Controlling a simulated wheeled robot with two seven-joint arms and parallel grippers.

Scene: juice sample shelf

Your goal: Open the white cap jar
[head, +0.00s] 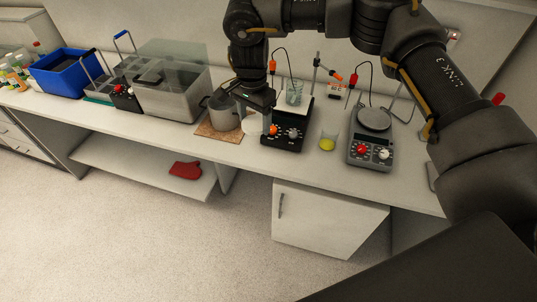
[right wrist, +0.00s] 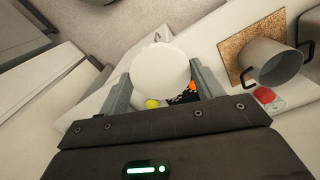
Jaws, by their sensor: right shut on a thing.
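A round white cap (right wrist: 160,68) sits between the two fingers of my right gripper (right wrist: 163,84) in the right wrist view. The fingers touch or nearly touch its sides, and the gripper is shut on it. Any jar body under the cap is hidden in that view, so I cannot tell whether cap and jar are joined. My left gripper is not in view.
A grey pot (head: 224,110) stands on a cork mat (head: 218,132) just left of the gripper. The black hotplate device (head: 287,143), a yellow-filled beaker (head: 327,142) and a knobbed device with a round plate (head: 372,120) stand to the right. A clear-lidded bath (head: 175,98) stands left.

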